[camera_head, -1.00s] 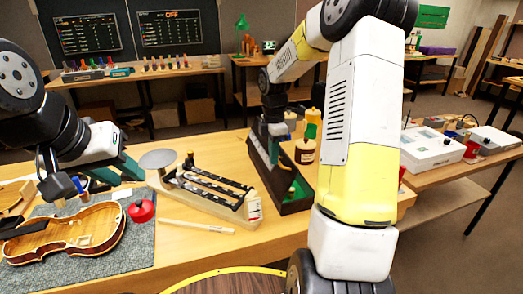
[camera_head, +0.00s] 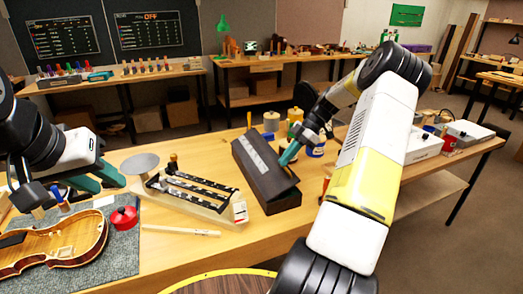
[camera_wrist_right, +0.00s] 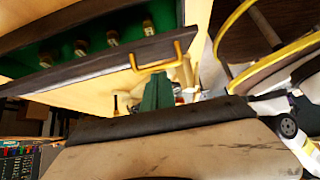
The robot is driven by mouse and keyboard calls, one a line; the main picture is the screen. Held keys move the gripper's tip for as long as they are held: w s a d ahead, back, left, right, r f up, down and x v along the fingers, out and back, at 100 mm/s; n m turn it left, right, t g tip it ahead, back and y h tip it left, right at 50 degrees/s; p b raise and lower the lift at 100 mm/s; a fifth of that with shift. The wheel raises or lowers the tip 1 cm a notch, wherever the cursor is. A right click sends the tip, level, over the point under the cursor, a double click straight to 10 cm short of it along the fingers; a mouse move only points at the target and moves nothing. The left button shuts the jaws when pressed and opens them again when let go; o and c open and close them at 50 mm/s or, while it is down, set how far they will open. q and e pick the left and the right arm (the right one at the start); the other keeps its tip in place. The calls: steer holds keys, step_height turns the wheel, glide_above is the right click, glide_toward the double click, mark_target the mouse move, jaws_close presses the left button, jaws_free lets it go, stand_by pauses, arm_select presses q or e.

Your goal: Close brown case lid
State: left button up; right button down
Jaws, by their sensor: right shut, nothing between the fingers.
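The dark brown case (camera_head: 283,203) stands on the bench. Its lid (camera_head: 262,173) slopes over the box in the head view; I cannot tell there how wide the gap is. The right wrist view shows the green-lined inside (camera_wrist_right: 40,58) with several small bottles and a gold handle (camera_wrist_right: 160,62) on the wall, so the case is not fully covered. My right gripper (camera_head: 287,156) is shut and empty at the lid's right side; its green fingertips show in the wrist view (camera_wrist_right: 157,92). Contact is unclear. My left gripper (camera_head: 97,181) is open and empty above the mat.
A violin body (camera_head: 55,245) and a red pot (camera_head: 124,218) are on the grey mat (camera_head: 110,268) at left. A wooden fixture with dark bars (camera_head: 195,195) stands left of the case. A pale stick (camera_head: 180,231) lies in front. Bottles and jars (camera_head: 295,118) stand behind the case.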

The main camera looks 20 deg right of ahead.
steer(key=d+f+y, duration=0.3)
steer(key=d+f, duration=0.1)
steer(key=f, duration=0.1)
steer(key=shift+d+f+y, duration=0.2)
steer(key=shift+f+y, duration=0.1)
